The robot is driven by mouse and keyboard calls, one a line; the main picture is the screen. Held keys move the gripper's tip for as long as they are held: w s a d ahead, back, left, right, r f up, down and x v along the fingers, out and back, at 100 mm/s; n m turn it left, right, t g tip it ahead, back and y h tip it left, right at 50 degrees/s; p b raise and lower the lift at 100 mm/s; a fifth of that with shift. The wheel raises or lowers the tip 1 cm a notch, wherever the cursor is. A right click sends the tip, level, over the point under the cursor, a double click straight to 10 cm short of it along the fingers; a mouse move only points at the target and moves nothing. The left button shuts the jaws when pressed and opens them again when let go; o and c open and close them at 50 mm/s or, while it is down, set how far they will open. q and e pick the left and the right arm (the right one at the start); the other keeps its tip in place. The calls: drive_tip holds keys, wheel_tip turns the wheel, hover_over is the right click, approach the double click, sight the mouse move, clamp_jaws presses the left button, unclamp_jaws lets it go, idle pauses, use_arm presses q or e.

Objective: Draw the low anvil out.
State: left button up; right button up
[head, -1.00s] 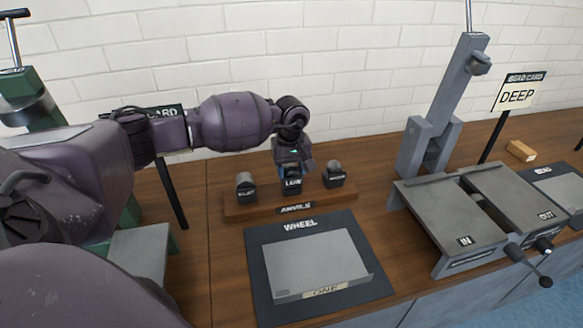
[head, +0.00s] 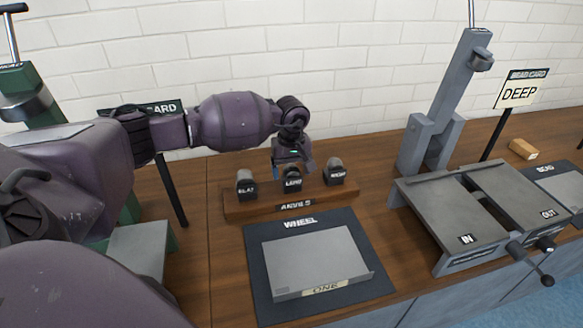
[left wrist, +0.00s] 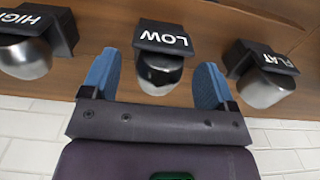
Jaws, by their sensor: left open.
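The low anvil (head: 292,184) is a dark block with a rounded grey top, labelled LOW, in the middle of the wooden anvil rack (head: 237,209). It also shows in the left wrist view (left wrist: 161,72). My left gripper (head: 292,168) is over it, pointing down. In the left wrist view my left gripper (left wrist: 157,88) is open, with one blue finger on each side of the low anvil; small gaps show, so it is not clamped. The anvil's lower part is hidden. My right gripper is not in view.
The flat anvil (head: 246,183) and high anvil (head: 335,172) stand close on either side. A dark WHEEL mat (head: 257,270) with a grey plate (head: 315,262) lies in front. A grey machine (head: 450,215) stands at right; the brick wall (head: 350,60) is behind.

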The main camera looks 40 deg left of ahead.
sight(291, 166)
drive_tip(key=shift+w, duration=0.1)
use_arm(q)
drive_tip(key=shift+r, duration=0.1)
wheel_tip(291, 166, up, 4)
drive_tip(key=shift+w+f, duration=0.1)
drive_tip(key=shift+f, duration=0.1)
wheel_tip(291, 166, up, 7)
drive_tip(key=shift+f, duration=0.1)
drive_tip(key=shift+r, duration=0.2)
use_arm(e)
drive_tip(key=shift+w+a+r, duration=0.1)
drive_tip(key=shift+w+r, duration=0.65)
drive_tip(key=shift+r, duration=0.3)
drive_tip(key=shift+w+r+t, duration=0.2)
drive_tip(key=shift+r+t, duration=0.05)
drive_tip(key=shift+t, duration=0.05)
